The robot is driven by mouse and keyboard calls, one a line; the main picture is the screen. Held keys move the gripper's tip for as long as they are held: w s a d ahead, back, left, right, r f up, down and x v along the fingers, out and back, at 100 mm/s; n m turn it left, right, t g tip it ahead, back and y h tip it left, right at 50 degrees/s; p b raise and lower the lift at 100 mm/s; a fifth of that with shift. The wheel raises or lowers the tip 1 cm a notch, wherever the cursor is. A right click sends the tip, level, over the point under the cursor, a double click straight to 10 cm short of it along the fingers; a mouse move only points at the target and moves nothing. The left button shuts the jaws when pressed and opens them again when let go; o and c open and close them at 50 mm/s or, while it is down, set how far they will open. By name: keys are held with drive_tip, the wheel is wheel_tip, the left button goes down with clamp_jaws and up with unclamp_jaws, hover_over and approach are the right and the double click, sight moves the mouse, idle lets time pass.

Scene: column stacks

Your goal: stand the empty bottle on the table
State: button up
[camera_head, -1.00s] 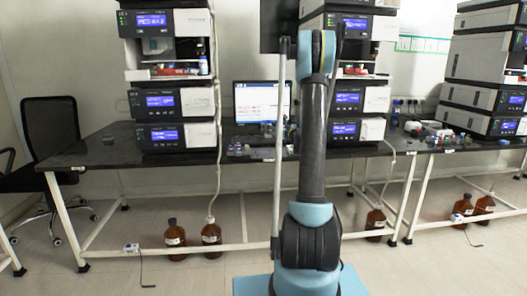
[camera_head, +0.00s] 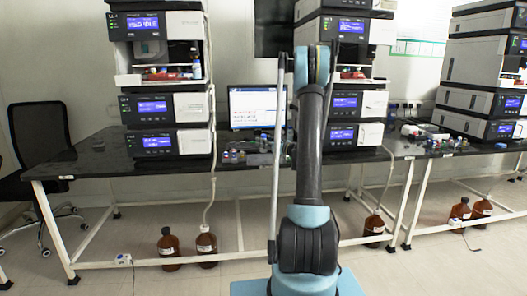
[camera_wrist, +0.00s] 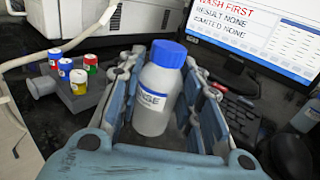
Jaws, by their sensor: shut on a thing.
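My gripper (camera_wrist: 170,88) is shut on a small white bottle (camera_wrist: 153,104) with a blue cap and a blue-lettered label, partly readable as "NGE". The fingers stand on either side of it, and the cap sticks up above them. The bottle's base is hidden, so I cannot tell whether it touches anything or how full it is. The dark table (camera_head: 85,165) spans the head view and also shows in the wrist view (camera_wrist: 60,122). In the head view my own arm hides the gripper and the bottle.
A grey rack with several coloured-cap vials (camera_wrist: 80,82) is left of the gripper. A monitor (camera_wrist: 262,38) reading "WASH FIRST" and a keyboard (camera_wrist: 238,110) are at right. Instrument stacks (camera_head: 160,105) stand on the table; brown bottles (camera_head: 168,246) are on the floor.

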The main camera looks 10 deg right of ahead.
drive_tip(key=shift+f, duration=1.65)
drive_tip(key=o, duration=0.8)
drive_tip(key=shift+f, duration=0.1)
